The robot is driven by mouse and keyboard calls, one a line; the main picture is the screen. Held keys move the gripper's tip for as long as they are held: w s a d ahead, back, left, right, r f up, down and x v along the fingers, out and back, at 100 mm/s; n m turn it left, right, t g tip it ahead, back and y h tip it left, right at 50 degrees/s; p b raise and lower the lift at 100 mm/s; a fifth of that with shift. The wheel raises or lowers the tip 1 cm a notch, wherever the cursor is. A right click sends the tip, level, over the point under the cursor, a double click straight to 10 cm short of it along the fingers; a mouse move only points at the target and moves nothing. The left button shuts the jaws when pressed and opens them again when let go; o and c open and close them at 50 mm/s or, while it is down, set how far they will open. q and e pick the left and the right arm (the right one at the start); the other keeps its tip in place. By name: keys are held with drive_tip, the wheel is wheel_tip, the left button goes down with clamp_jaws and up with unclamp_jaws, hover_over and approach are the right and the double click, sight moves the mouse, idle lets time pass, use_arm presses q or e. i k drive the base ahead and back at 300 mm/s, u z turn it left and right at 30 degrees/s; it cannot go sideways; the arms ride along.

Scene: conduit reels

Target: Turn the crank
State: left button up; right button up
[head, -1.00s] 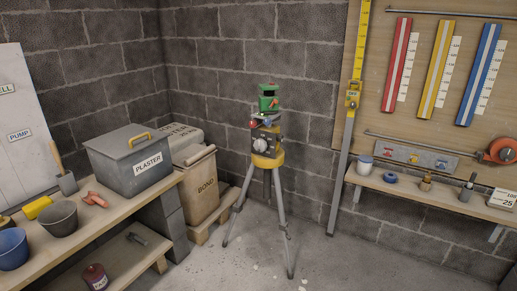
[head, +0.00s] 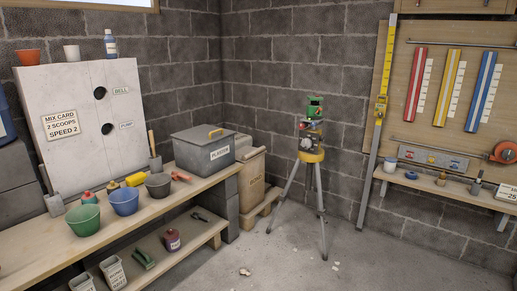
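No part clearly recognisable as a crank shows at this size. A yellow, green and grey instrument (head: 312,137) stands upright on a tripod (head: 319,200) in the corner, with a round grey knob and a small red part on its body. What these dark rounds are is too small to tell. Neither of my grippers is in view.
A wooden bench (head: 135,203) on the left holds a green bucket (head: 83,219), a blue bucket (head: 124,201) and a grey plaster bin (head: 203,147). A small shelf (head: 450,188) and tool board (head: 450,95) are on the right. The concrete floor (head: 300,262) in front is mostly clear.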

sight(306, 143)
drive_tip(key=u, duration=0.4)
drive_tip(key=i, duration=2.4)
drive_tip(key=z, duration=1.75)
drive_tip(key=i, duration=1)
drive_tip(key=z, duration=0.25)
